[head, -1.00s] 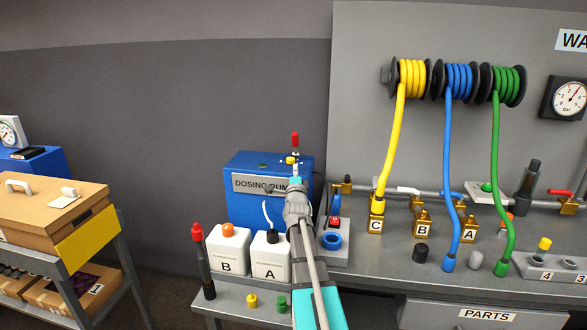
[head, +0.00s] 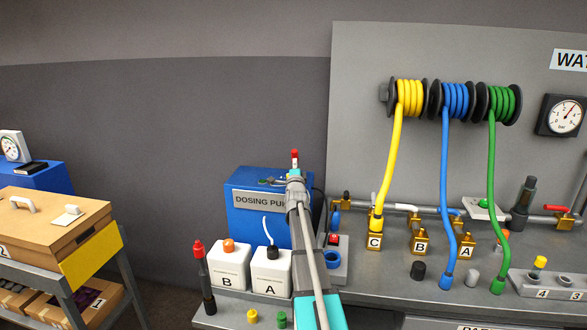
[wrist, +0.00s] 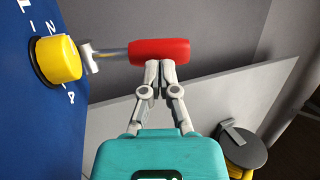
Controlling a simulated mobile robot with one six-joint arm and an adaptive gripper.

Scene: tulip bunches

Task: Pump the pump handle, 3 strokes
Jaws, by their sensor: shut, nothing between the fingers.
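The pump handle (head: 295,155) has a red grip and stands at the top right of the blue dosing pump (head: 245,222) in the head view. My gripper (wrist: 160,66) is shut and empty. Its fingertips are at the grip's near edge; I cannot tell whether they touch it. In the head view my gripper (head: 296,173) is just below the red grip, and my arm hides part of the pump's right side.
White jugs B (head: 229,268) and A (head: 270,275) stand in front of the pump. Yellow, blue and green hoses hang farther right. Above the pump the wall is clear.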

